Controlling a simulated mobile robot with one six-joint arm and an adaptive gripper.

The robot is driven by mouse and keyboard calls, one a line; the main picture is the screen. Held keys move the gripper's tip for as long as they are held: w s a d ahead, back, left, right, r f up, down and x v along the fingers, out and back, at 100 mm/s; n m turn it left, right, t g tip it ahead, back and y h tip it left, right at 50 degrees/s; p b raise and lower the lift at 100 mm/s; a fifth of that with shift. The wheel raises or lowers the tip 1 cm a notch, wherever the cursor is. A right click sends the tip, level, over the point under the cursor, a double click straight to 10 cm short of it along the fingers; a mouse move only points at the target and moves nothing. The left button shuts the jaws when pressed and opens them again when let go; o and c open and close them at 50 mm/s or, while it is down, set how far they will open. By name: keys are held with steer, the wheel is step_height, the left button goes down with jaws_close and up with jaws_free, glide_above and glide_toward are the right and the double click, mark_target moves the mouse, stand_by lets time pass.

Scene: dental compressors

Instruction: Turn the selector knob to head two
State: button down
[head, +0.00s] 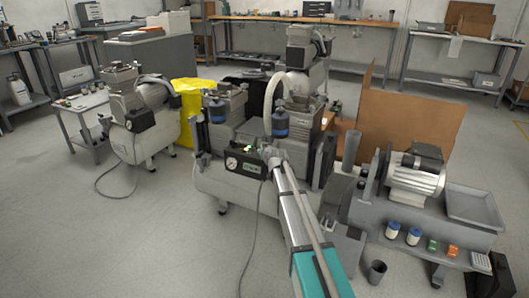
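The large compressor (220,187) stands mid-view, with a white tank below and grey motor blocks above. A black control box on its front (244,164) carries a round gauge (231,163) and a green label. A small yellow-green part shows on top of the box; I cannot tell whether it is the selector knob. My arm reaches in from the bottom, and my gripper (268,154) is at the right end of the box. The fingers are too small to read, and I cannot tell whether they touch anything. No knob markings are legible.
A smaller compressor (144,140) stands at left with a cable on the floor. At right, a grey cart (440,222) holds a motor (413,177), a tray, and small jars. A dark cup (376,271) stands on the floor. The floor at front left is clear apart from cables.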

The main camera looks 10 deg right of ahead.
steer(key=shift+a+m+g+h, duration=0.2)
steer(key=shift+m+g+h, duration=0.05)
steer(key=shift+m+h, duration=1.2)
steer(key=shift+a+m+g+h, duration=0.25)
steer(key=shift+m+h, duration=1)
steer(key=shift+h, duration=0.4)
steer(key=m+g+h, duration=0.2)
steer(key=m+h, duration=0.1)
steer(key=w+m+g+h, duration=0.1)
steer(key=m+h, duration=0.1)
steer(key=shift+a, duration=0.25)
steer(key=m+g+h, duration=0.1)
steer(key=m+g, duration=0.1)
steer(key=m+g+h, duration=0.1)
steer(key=g, duration=0.1)
steer(key=m+g+h, duration=0.1)
steer(key=m, duration=0.1)
steer(key=shift+w+a+m+g, duration=0.15)
steer(key=shift+w+m+g, duration=0.15)
steer(key=shift+g, duration=0.1)
steer(key=m+g, duration=0.2)
steer(key=shift+g+h, duration=0.3)
steer(key=shift+g, duration=0.1)
steer(key=shift+s+m+g, duration=0.1)
steer(key=shift+m+g, duration=0.3)
steer(key=shift+m, duration=0.1)
steer(key=shift+s, duration=0.15)
